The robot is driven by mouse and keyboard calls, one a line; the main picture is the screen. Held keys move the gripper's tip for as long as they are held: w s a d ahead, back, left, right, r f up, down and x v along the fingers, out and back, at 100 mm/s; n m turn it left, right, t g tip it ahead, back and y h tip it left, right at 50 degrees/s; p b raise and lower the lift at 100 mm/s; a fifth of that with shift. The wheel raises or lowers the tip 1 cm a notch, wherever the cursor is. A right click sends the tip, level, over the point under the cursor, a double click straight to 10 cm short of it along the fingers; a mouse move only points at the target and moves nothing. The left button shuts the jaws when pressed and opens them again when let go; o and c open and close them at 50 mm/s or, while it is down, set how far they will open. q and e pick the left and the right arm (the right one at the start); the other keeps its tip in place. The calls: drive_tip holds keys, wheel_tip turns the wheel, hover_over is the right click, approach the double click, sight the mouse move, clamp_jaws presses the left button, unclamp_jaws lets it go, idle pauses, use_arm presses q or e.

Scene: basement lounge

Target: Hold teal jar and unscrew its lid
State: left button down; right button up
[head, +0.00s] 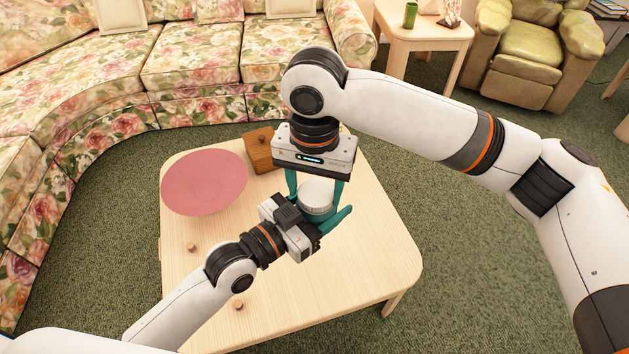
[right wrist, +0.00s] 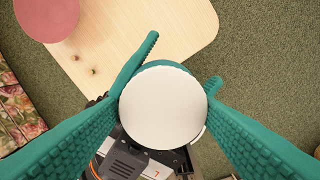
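The jar's round white lid (head: 317,194) faces up above the wooden table and fills the middle of the right wrist view (right wrist: 163,107). The jar's body is almost wholly hidden below the lid and behind fingers. My right gripper (head: 315,190) comes down from above. Its teal fingers lie against opposite sides of the lid, with no clear gap in the right wrist view. My left gripper (head: 325,222) reaches in from the lower left, lower than the right one. Its teal fingers pass on both sides of the jar below the lid and appear closed on it.
A pink round disc (head: 204,181) lies on the light wooden table (head: 350,285), with a brown wooden box (head: 262,152) at the back. Two small brown knobs (head: 191,247) (head: 238,304) lie at the left and front. A floral sofa (head: 190,55) stands behind. The table's right front is clear.

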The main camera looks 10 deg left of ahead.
drive_tip(key=shift+a, duration=0.1)
drive_tip(key=c, duration=0.6)
drive_tip(key=n, duration=0.2)
drive_tip(key=shift+s+n, duration=0.1)
drive_tip(key=shift+n, duration=0.3)
drive_tip(key=shift+r, duration=0.2)
drive_tip(key=shift+r, duration=0.95)
